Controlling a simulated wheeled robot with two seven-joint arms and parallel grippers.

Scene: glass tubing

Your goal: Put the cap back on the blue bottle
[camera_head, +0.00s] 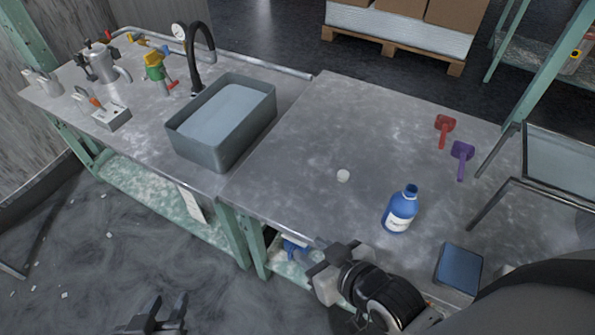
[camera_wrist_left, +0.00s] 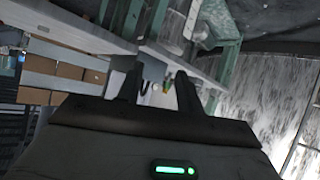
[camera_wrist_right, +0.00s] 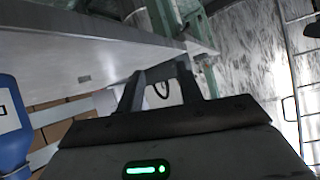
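The blue bottle (camera_head: 400,209) stands upright on the metal table with a white label; its neck is open. It also shows at the left edge of the right wrist view (camera_wrist_right: 12,125). A small white cap (camera_head: 343,175) lies on the table to the left of the bottle and farther back. My left gripper (camera_head: 158,312) is open and empty, low over the floor in front of the table. My right gripper (camera_head: 325,270) is at the table's front edge, left of and nearer than the bottle; in the right wrist view its fingers (camera_wrist_right: 160,90) are apart with nothing between them.
A red scoop (camera_head: 444,130) and a purple scoop (camera_head: 461,160) lie behind the bottle to the right. A dark blue box (camera_head: 458,268) sits at the front right. A grey sink basin (camera_head: 180,140) and black faucet are to the left. The table around the cap is clear.

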